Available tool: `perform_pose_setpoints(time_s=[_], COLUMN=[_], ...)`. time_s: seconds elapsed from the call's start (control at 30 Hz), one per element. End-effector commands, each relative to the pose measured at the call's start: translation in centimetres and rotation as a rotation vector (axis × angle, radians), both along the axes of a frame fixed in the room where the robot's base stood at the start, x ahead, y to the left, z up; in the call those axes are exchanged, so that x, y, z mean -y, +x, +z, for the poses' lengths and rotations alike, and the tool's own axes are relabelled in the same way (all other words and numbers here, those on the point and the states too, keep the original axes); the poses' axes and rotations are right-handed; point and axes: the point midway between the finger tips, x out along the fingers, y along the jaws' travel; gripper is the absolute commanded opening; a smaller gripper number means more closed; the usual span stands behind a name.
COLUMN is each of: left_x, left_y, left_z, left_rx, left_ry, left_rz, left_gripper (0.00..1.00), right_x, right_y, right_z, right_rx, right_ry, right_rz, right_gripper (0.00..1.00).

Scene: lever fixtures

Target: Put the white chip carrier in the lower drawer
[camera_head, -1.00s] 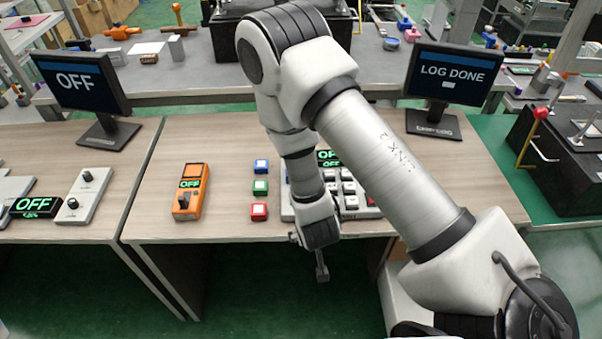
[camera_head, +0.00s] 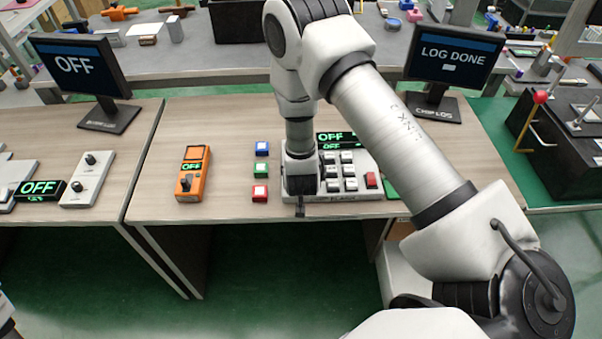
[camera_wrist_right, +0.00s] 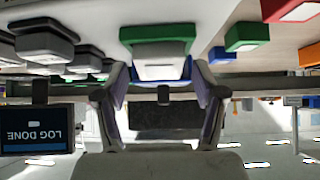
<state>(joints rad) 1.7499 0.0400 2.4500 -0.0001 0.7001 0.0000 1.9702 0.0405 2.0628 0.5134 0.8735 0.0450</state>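My right gripper (camera_head: 300,208) is at the left end of the grey-white key panel (camera_head: 345,192), near the front edge of the desk. In the right wrist view, upside down, its fingers (camera_wrist_right: 160,88) stand wide apart and look open. A green, white and blue item (camera_wrist_right: 160,70) shows between and beyond the fingers; I cannot tell whether it touches them. I cannot make out a white chip carrier for certain. A pale cabinet (camera_head: 393,268) under the desk is partly hidden by my arm, and no drawer front shows clearly. My left gripper is not seen.
Blue (camera_head: 262,148), green (camera_head: 261,170) and red (camera_head: 260,194) buttons stand left of the panel, with an orange meter (camera_head: 193,173) further left. A "LOG DONE" monitor (camera_head: 452,62) and an "OFF" monitor (camera_head: 80,68) stand behind. The desk between meter and buttons is clear.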

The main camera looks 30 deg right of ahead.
Motion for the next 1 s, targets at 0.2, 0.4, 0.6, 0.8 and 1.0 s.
perform_pose_setpoints(time_s=[0.2, 0.4, 0.6, 0.8, 1.0], left_x=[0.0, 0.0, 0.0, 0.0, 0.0], left_y=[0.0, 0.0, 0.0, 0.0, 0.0], left_z=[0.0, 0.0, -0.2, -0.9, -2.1], left_rx=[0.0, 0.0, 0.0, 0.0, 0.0], left_ry=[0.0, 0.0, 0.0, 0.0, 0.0], left_rz=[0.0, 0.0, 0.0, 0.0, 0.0], left_gripper=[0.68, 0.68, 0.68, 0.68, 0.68], right_x=[0.0, 0.0, 0.0, 0.0, -0.9], right_y=[0.0, 0.0, 0.1, 0.1, -3.4], right_z=[0.0, 0.0, 0.7, 2.9, 3.5], right_rx=[0.0, 0.0, 0.002, 0.004, -0.004], right_ry=[0.0, 0.0, 0.0, 0.0, -0.002], right_rz=[0.0, 0.0, 0.0, 0.001, 0.002], right_gripper=[0.22, 0.22, 0.22, 0.22, 0.22])
